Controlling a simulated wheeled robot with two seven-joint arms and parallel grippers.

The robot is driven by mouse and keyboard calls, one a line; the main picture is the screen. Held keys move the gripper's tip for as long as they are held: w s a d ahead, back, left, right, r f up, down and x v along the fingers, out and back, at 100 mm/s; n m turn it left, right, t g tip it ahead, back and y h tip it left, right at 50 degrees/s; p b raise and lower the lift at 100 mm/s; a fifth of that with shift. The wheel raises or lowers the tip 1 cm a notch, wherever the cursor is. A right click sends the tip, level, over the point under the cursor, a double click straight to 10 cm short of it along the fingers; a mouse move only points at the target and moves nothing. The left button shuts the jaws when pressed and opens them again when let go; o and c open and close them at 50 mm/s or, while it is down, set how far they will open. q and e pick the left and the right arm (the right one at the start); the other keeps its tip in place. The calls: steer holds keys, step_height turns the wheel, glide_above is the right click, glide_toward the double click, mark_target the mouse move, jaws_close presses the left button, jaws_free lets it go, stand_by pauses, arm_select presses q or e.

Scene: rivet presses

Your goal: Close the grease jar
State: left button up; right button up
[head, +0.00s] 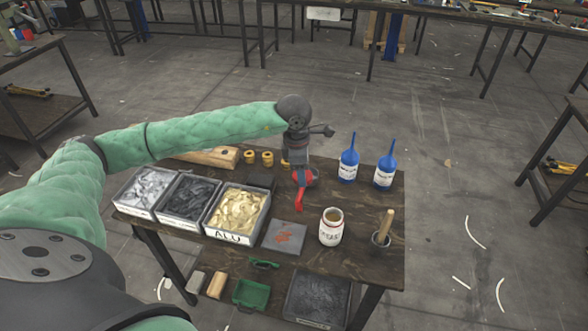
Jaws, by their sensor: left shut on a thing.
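The grease jar (331,229) is a white, labelled jar standing upright on the dark wooden table. Its mouth is open and shows brownish grease. My left gripper (303,178) is above the table, behind and to the left of the jar and apart from it. It is shut on a small grey round piece (312,178) that looks like the jar's lid, partly hidden by the red fingers. My right gripper is out of the picture.
Two blue bottles (348,158) stand at the back right. A cup with a wooden-handled tool (383,232) stands right of the jar. Bins of metal pieces (235,237) fill the left side. A grey plate with a reddish smear (284,236) lies left of the jar.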

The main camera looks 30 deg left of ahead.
mark_target(311, 178)
arm_select(q)
steer(key=d+m, duration=0.1)
steer(key=m, duration=0.1)
steer(key=d+m, duration=0.1)
steer(key=m, duration=0.1)
steer(key=d+m, duration=0.1)
steer(key=m, duration=0.2)
steer(key=shift+r+g, duration=0.4)
steer(key=d+r+m+g+y, duration=0.1)
steer(key=d+m, duration=0.5)
steer(key=m, duration=1)
steer(key=shift+r, duration=0.55)
steer(key=shift+a, duration=0.1)
